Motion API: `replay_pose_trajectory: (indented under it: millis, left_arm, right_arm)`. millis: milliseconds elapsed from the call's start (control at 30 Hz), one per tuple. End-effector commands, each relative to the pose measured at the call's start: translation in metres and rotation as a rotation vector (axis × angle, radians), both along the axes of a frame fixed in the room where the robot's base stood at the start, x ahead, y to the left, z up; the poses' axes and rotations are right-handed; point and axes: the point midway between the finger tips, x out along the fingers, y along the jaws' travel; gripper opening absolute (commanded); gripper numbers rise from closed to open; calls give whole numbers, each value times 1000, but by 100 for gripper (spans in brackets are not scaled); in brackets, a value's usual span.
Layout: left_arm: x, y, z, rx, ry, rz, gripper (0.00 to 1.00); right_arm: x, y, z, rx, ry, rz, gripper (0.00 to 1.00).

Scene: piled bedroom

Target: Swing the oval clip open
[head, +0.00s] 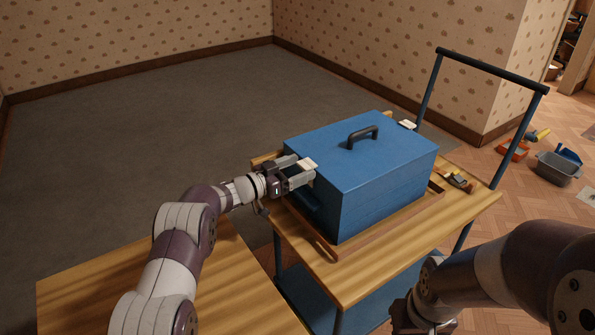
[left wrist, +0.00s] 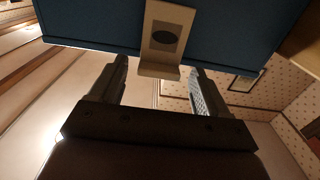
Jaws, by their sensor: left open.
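A blue box (head: 375,165) with a black top handle (head: 363,137) sits on a wooden board on the trolley. A pale clip (head: 308,164) is on its left side near the lid edge. In the left wrist view the clip (left wrist: 148,55) is a beige plate with a dark oval and a bent lower lip. My left gripper (head: 297,173) is open at the clip. In the left wrist view the gripper (left wrist: 158,82) has one finger either side of the clip's lip; I cannot tell whether they touch it. My right gripper (head: 424,320) is low at the right, its jaws unclear.
A second pale clip (head: 407,125) shows on the box's far side. Small tools (head: 457,182) lie on the trolley (head: 370,265) right of the box. A wooden table (head: 235,290) stands at front left. A grey bin (head: 558,168) is on the floor at right.

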Motion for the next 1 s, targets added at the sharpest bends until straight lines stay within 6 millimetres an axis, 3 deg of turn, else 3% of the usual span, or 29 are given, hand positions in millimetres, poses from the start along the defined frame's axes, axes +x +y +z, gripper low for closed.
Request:
replay_pose_trajectory:
  millis: [267, 367, 500, 533, 767, 1000]
  left_arm:
    - [2, -3, 1, -1, -1, 0, 77]
    - [2, -3, 1, 0, 0, 0, 51]
    - [2, -3, 1, 0, 0, 0, 5]
    - [2, -3, 0, 0, 0, 0, 0]
    - [1, -1, -4, -21, -14, 1, 0]
    - [-3, 5, -14, -123, -89, 1, 0]
  right_arm:
    - [0, 0, 0, 0, 0, 0, 0]
    - [0, 0, 0, 0, 0, 0, 0]
    - [0, 0, 0, 0, 0, 0, 0]
    - [0, 0, 0, 0, 0, 0, 0]
    - [0, 0, -8, 0, 0, 0, 0]
    - [0, 0, -37, 0, 0, 0, 0]
